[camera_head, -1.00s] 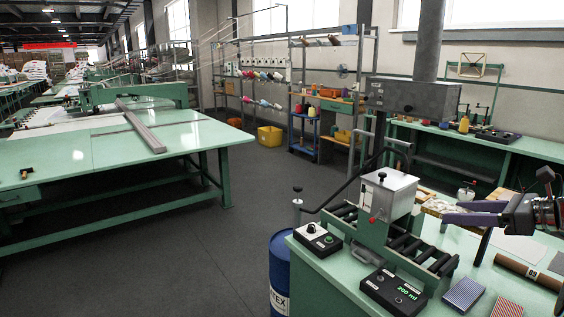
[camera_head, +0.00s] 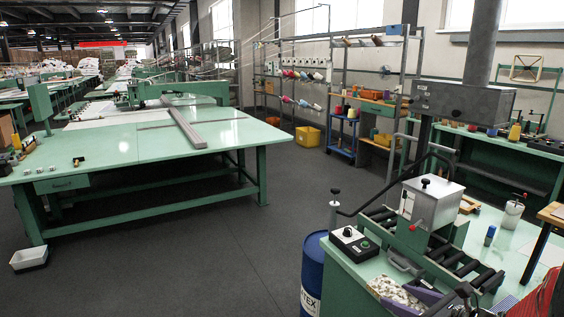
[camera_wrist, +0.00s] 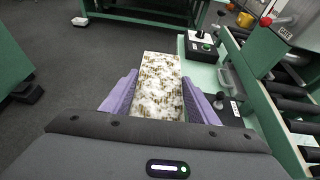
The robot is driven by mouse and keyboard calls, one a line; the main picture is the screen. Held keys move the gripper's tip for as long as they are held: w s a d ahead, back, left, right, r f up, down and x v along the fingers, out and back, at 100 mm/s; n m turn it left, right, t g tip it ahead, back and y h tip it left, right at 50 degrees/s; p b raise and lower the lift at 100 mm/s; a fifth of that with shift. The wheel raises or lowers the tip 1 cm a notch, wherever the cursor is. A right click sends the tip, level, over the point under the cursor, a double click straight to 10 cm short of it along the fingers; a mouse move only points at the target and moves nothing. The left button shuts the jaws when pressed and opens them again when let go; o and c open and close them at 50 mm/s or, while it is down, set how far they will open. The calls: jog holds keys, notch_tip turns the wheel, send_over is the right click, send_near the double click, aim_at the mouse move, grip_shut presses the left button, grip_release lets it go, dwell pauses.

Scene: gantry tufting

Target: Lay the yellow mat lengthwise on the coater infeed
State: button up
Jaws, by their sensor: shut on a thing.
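The mat (camera_wrist: 160,88), white with yellow-brown specks, is held between the two purple fingers of my gripper (camera_wrist: 158,100) in the wrist view. Its far end sticks out beyond the fingertips. In the head view the mat (camera_head: 396,291) and my gripper (camera_head: 428,298) are low at the bench's front, left of the rollers. The coater infeed, a row of black rollers (camera_head: 468,264) in a green frame, runs under a grey box; in the wrist view the rollers (camera_wrist: 296,107) are to the right of the mat, apart from it. The near part of the mat is hidden by my gripper.
A control box with a dial (camera_head: 354,243) stands at the bench corner, beyond the mat in the wrist view (camera_wrist: 202,48). A blue drum (camera_head: 313,275) stands beside the bench. A grey box (camera_head: 433,204) and a bent lever rise over the rollers. Open floor lies left.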

jog(key=w+a+f, duration=0.1)
jog(key=a+f, duration=1.3)
jog(key=f, duration=0.1)
jog(key=shift+w+a, duration=0.25)
notch_tip(320, 180, up, 13)
jog(key=w+m+t+h, duration=0.1)
jog(key=w+m+h, duration=0.1)
jog(key=shift+w+f+m+h, duration=0.2)
jog(key=shift+w+m+h, duration=0.1)
jog(key=shift+f, duration=0.1)
dwell(0.7)
